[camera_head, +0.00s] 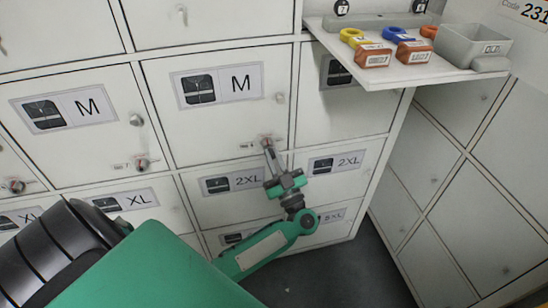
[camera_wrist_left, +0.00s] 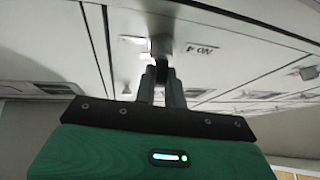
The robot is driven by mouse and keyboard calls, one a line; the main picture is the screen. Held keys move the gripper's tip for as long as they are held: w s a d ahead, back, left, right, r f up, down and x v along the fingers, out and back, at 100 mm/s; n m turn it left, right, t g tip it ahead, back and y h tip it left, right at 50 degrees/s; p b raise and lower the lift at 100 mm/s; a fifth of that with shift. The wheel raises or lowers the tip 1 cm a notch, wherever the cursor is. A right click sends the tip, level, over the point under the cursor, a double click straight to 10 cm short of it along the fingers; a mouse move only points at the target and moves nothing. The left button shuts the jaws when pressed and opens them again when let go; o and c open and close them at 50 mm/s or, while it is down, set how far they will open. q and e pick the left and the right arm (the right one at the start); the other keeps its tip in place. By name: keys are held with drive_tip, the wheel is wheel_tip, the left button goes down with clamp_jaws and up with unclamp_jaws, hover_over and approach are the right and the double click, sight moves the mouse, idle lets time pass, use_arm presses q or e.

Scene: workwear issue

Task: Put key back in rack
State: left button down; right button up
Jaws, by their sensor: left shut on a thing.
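My left gripper (camera_head: 269,150) reaches up to the lock at the lower right corner of the middle M locker door (camera_head: 213,128). Its narrow fingers are shut on a small key at this lock; the fingers hide most of the key. In the left wrist view, the gripper (camera_wrist_left: 162,72) points at a small grey lock part (camera_wrist_left: 160,46) on the door front. I cannot tell how deep the key sits. A white shelf (camera_head: 378,78) at the upper right bears a grey rack strip (camera_head: 365,22). My right gripper is not in view.
Other locks (camera_head: 142,163) stick out from nearby doors. Floor shows at the lower right.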

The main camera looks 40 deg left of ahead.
use_arm(q)
drive_tip(key=shift+s, duration=0.1)
drive_tip(key=shift+s+d+f, duration=0.25)
drive_tip(key=shift+s+d, duration=0.15)
drive_tip(key=shift+d, duration=0.25)
drive_tip(key=shift+s+d+f+p, duration=0.15)
drive_tip(key=shift+s+d+p, duration=0.3)
drive_tip(key=shift+d, duration=0.45)
drive_tip(key=shift+s+d+f+p, duration=0.1)
drive_tip(key=shift+s+d+p, duration=0.1)
drive_tip(key=shift+s+d, duration=0.5)
drive_tip(key=shift+w+d, duration=0.15)
idle(0.4)
